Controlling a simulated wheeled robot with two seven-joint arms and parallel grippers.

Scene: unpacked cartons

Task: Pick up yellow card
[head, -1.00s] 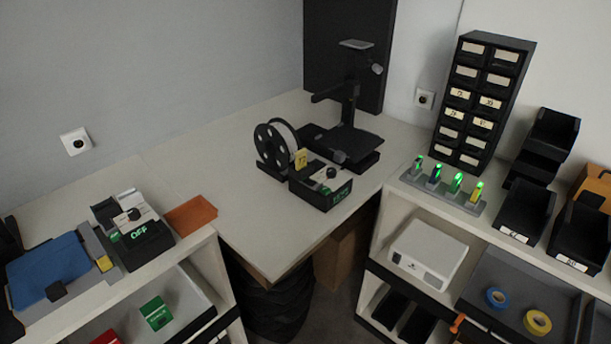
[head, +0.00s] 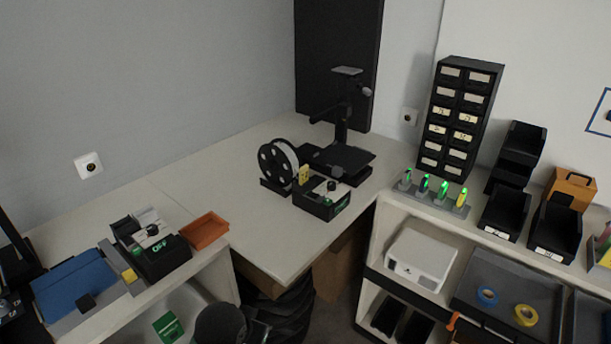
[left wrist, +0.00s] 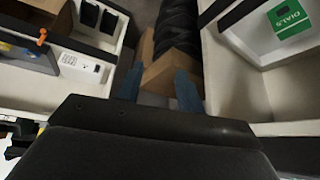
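A small yellow card (head: 304,174) stands upright beside the spool on the table in the head view, behind a black box with green lettering. A smaller yellow piece (head: 129,275) lies by the blue pad at the left; I cannot tell if it is a card. A green card (head: 168,326) lies in the shelf below, and it also shows in the left wrist view (left wrist: 291,18). My left gripper (left wrist: 158,84) is open and empty, its two blue fingers apart above the floor gap. The yellow card is not visible in the left wrist view. My right gripper is not in view.
The spool (head: 278,165) and a black stand (head: 341,160) are on the corner table (head: 262,232). An orange tray (head: 205,230) sits at the left. A white box (head: 420,255) and dark trays fill the right shelf. The table's front area is clear.

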